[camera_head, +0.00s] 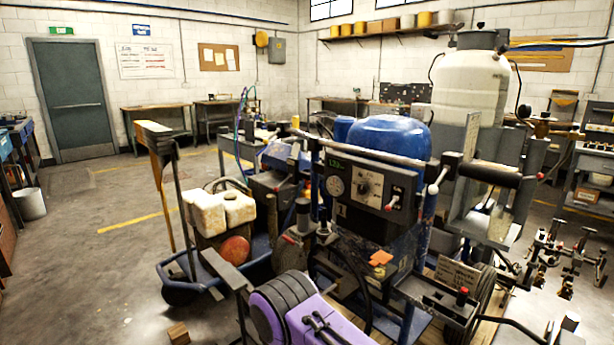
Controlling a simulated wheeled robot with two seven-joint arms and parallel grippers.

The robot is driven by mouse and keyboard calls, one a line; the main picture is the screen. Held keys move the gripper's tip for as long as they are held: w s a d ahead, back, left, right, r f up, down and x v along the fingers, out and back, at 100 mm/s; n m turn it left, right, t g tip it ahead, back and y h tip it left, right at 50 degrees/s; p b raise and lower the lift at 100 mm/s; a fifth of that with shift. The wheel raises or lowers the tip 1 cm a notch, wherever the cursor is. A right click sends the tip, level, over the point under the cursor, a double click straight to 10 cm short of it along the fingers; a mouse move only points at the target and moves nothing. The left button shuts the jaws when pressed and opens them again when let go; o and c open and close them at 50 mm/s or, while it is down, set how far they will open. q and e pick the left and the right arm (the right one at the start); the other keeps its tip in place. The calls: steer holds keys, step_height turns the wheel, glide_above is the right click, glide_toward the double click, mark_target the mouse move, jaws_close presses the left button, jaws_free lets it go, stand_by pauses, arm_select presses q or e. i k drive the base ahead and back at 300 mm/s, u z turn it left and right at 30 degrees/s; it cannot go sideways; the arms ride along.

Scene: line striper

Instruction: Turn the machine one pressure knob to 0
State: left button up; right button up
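Machine one (372,222) stands at the centre right, with a dark control panel marked "1" facing me. On the panel is a pale square dial plate with a round pressure knob (364,187) in its middle. The knob's setting is too small to read. A round gauge (336,187) is left of the knob, under a small lit green display (337,163). A red-tipped lever (393,200) is at the panel's right. I see nothing touching the knob.
A blue tank (389,136) and a tall white tank (470,85) stand behind the panel. A cart with white jugs (222,212) is to the left. Open floor lies at the left, with a small wooden block (178,334).

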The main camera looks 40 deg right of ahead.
mark_target(363, 189)
steer(key=i, duration=1.1)
steer(key=z, duration=2.35)
